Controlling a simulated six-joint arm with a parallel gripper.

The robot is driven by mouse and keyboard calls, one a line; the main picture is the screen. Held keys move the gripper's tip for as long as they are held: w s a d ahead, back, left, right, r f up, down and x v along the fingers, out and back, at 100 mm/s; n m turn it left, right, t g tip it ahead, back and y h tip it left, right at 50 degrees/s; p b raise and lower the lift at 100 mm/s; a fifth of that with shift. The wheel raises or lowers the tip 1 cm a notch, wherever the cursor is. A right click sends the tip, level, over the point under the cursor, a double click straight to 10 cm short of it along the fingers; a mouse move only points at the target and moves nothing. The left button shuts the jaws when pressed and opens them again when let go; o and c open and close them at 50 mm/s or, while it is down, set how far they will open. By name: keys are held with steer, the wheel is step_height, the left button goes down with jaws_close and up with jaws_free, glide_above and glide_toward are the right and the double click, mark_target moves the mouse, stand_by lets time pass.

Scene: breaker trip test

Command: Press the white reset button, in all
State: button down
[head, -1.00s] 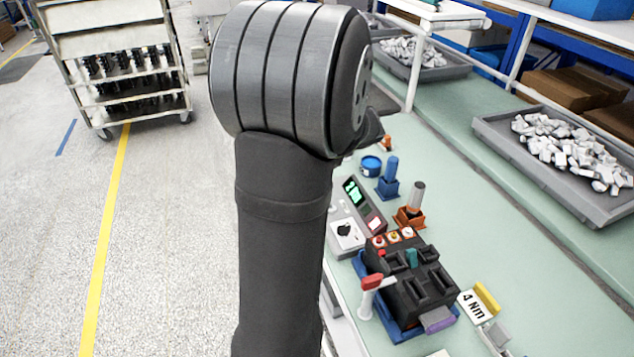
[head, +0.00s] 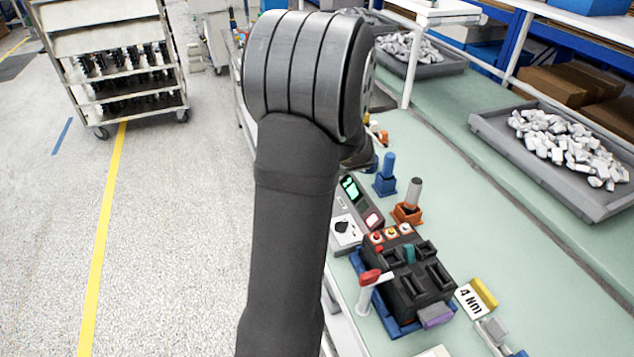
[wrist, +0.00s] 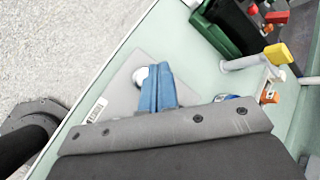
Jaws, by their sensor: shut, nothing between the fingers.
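In the wrist view, my gripper (wrist: 155,70) has its two blue fingers closed together, with nothing between them. A white round button (wrist: 140,76) sits on a flat grey box (wrist: 112,98) that bears a barcode label. The button is just left of the fingertips and partly covered by them; I cannot tell whether they touch it. In the head view my arm fills the middle and hides the gripper. I cannot make out the white button there.
In the head view, a console with a green screen (head: 351,189) stands beside a black breaker block (head: 415,284) with a red-handled lever (head: 370,278). Blue (head: 386,180) and orange (head: 408,212) holders stand behind. A grey tray (head: 487,128) of white parts lies at the right.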

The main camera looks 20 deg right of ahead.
steer(key=shift+f, duration=1)
stand_by(1.3)
steer(key=shift+f, duration=0.4)
steer(key=shift+f, duration=0.5)
stand_by(0.6)
steer(key=shift+r, duration=0.95)
steer(key=shift+r, duration=2.5)
